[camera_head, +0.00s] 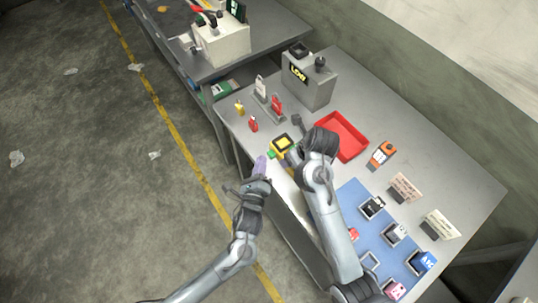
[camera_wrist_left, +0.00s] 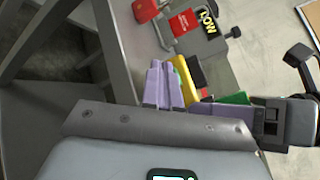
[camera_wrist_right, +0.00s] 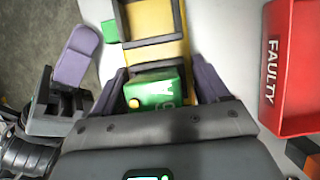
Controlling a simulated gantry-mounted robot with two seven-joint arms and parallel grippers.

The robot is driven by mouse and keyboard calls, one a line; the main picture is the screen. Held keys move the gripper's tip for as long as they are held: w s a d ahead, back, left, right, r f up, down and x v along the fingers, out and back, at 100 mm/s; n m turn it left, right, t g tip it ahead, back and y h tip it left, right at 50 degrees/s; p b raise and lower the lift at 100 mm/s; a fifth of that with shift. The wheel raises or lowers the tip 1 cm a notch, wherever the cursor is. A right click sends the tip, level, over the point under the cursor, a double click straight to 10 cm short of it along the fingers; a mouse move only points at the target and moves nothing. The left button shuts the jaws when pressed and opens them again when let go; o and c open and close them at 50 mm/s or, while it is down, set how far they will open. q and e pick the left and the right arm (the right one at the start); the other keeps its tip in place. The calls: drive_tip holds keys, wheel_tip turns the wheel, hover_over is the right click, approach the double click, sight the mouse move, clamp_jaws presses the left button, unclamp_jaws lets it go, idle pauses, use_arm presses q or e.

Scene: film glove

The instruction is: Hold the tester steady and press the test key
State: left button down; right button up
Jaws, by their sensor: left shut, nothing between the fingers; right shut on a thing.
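The tester (camera_head: 282,143) is a yellow body with a dark square face and a green end, near the table's front edge. In the right wrist view, its green end (camera_wrist_right: 165,92) carries white lettering and a small round yellow button (camera_wrist_right: 135,103). My right gripper (camera_head: 293,155) is shut on the tester, with purple fingers either side of the green end. My left gripper (camera_head: 260,164) is shut and empty, just off the front edge, left of the tester and apart from it. In the left wrist view its fingers (camera_wrist_left: 163,86) partly hide the yellow body (camera_wrist_left: 190,72).
A red tray (camera_head: 341,137) marked FAULTY in the right wrist view (camera_wrist_right: 270,75) lies right of the tester. A grey box (camera_head: 310,82), red and yellow tags (camera_head: 253,125), an orange meter (camera_head: 382,154) and a blue mat (camera_head: 352,190) with several small items share the table.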

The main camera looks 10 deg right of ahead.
use_arm(q)
drive_tip(key=shift+s+a, duration=0.1)
drive_tip(key=shift+a, duration=0.15)
drive_tip(key=shift+a, duration=0.1)
drive_tip(key=shift+s+a, duration=0.4)
drive_tip(key=shift+a, duration=0.3)
drive_tip(key=shift+s+a, duration=0.35)
drive_tip(key=shift+a, duration=0.35)
drive_tip(key=shift+s+a, duration=0.4)
drive_tip(key=shift+a, duration=0.3)
use_arm(e)
drive_tip(key=o, duration=1.4)
drive_tip(key=shift+o, duration=0.2)
drive_tip(key=shift+d+r, duration=0.1)
drive_tip(key=shift+r, duration=0.05)
